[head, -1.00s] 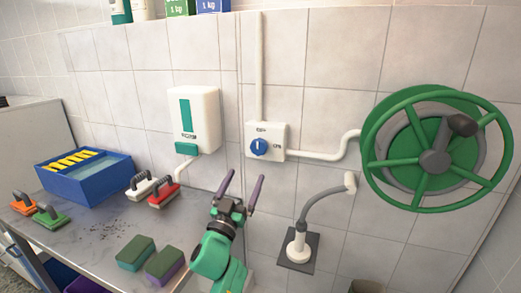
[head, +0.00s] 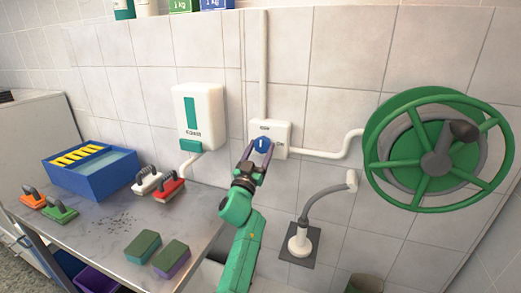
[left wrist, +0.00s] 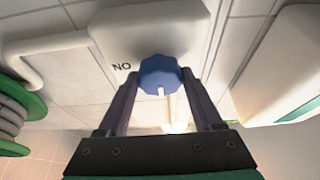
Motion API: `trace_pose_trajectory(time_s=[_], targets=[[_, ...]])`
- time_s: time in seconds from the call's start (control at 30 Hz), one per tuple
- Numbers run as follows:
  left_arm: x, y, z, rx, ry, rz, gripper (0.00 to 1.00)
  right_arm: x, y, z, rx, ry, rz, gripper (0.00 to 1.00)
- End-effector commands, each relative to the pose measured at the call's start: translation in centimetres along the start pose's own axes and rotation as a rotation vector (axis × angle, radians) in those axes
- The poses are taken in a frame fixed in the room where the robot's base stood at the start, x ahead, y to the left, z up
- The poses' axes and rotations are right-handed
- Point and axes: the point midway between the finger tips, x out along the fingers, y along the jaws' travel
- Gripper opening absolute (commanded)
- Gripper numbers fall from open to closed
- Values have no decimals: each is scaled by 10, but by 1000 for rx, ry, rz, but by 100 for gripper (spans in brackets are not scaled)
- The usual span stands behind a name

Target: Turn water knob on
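The water knob (head: 262,144) is a blue dial with a white pointer mark on a white wall box (head: 282,138). Its mark looks upright in the head view. My left gripper (head: 259,152) is at the knob, with one dark finger on each side. In the left wrist view the fingers (left wrist: 160,85) flank the knob (left wrist: 160,75) with no clear gap, so it looks shut on it. The ON lettering (left wrist: 122,66) shows inverted there, beside the knob. My right gripper is not in view.
A green hose reel (head: 435,150) hangs right of the box, joined by a white pipe (head: 335,152). A white soap dispenser (head: 199,115) is close on the left. A bent spout (head: 318,205) stands below right. The table (head: 105,225) holds a blue tub (head: 95,182), brushes and sponges.

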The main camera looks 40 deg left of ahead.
Motion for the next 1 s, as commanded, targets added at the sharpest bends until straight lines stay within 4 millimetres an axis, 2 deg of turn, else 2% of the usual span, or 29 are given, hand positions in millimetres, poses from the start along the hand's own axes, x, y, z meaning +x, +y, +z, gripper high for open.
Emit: trace_pose_trajectory(time_s=[0.47, 1.0], targets=[[0, -1, 0, 93, -3, 38, 11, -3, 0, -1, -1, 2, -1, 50], [0, -4, -2, 521, -4, 217, 11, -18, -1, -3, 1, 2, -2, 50]])
